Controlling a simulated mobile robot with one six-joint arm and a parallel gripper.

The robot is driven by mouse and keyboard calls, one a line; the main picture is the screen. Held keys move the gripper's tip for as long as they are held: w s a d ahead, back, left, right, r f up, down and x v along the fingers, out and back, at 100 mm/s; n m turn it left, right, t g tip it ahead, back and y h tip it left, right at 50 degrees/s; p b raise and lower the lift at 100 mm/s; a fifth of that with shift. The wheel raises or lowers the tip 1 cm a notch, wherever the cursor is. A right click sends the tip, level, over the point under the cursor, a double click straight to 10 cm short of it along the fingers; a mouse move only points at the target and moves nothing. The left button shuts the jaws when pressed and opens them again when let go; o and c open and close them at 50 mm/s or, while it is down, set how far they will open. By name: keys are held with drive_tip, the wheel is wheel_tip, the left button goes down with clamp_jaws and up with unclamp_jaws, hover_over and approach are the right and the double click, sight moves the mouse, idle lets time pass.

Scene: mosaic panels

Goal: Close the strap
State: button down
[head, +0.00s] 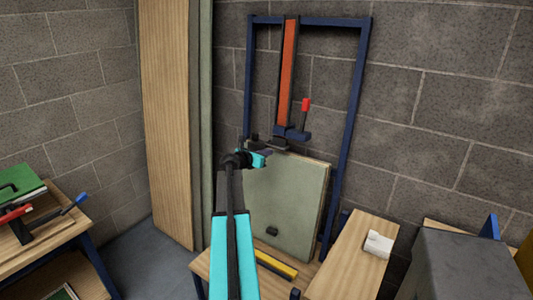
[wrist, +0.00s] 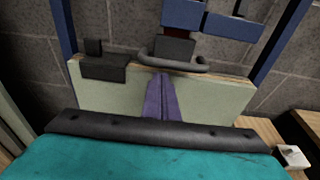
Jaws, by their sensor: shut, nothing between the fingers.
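An orange strap-like bar (head: 287,62) stands upright inside a blue frame (head: 360,100) on the wall; I cannot tell whether it is the strap. A dark blue clamp body (head: 291,133) with a red-tipped lever is at its lower end. A grey-green panel (head: 293,200) leans upright below it. A dark rounded handle (wrist: 172,62) shows at the panel's top edge in the wrist view. My gripper (head: 268,152) is shut and empty, in front of the panel near its top edge. Its purple fingers (wrist: 159,80) point at the handle; I cannot tell whether they touch it.
A dark block (wrist: 104,66) sits on the panel's top edge, left of the handle. A wooden bench (head: 348,255) with a small white block (head: 378,244) is at right, near a grey box (head: 455,265). Tall boards (head: 168,120) stand left. Another table (head: 45,233) holds tools.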

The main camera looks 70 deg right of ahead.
drive_tip(key=w+a+b, duration=0.2)
drive_tip(key=a, duration=0.7)
drive_tip(key=shift+w+a+f, duration=0.15)
drive_tip(key=shift+w, duration=0.1)
idle(0.5)
